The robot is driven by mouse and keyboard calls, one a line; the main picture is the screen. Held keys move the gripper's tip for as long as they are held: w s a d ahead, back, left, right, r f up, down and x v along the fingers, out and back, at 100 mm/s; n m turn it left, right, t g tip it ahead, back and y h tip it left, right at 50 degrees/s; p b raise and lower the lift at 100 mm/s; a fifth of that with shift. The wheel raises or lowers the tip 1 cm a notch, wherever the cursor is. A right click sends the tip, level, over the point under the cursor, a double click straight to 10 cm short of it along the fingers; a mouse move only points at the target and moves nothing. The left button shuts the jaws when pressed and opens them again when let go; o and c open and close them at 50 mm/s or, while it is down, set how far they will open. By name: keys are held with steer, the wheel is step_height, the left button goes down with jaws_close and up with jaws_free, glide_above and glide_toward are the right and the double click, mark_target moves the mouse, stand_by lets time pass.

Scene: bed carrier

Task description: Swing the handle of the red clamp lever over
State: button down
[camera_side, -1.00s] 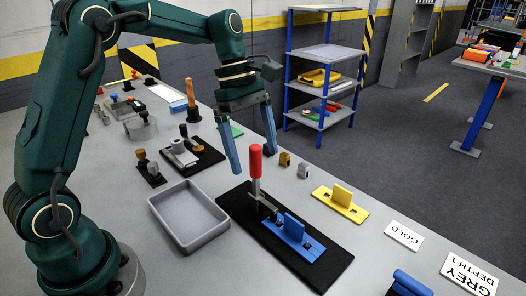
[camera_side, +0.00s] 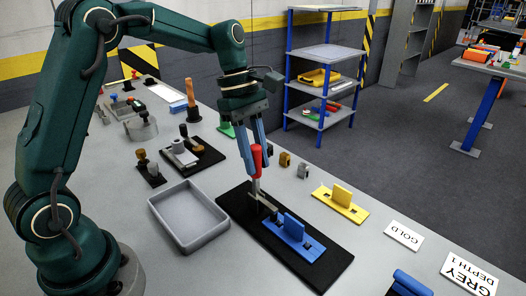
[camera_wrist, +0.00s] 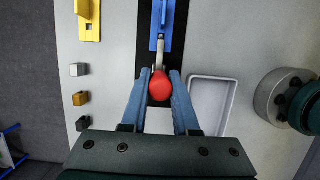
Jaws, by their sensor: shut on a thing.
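The red handle (camera_side: 257,160) of the clamp lever stands nearly upright at the left part of a black base plate (camera_side: 323,271). A blue carrier (camera_side: 296,239) with an upright tab lies on the plate to its right. My gripper (camera_side: 262,150) is shut on the red handle, with its blue fingers on either side of the upper part. In the wrist view the red handle end (camera_wrist: 160,86) sits between the two fingers, and the metal lever arm (camera_wrist: 160,55) runs from it toward the blue carrier (camera_wrist: 162,30).
An empty grey tray (camera_side: 188,218) stands left of the plate. A yellow carrier (camera_side: 341,203) and small gold and grey blocks (camera_side: 285,159) lie behind it. White cards (camera_side: 404,236) lie to the right.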

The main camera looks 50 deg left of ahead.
steer(key=shift+a, duration=0.15)
steer(key=shift+a+f, duration=0.1)
steer(key=shift+a, duration=0.65)
steer(key=shift+a+f, duration=0.2)
steer(key=shift+a, duration=0.4)
steer(key=shift+a+f, duration=0.25)
steer(key=shift+a, duration=0.4)
steer(key=shift+a+f, duration=0.1)
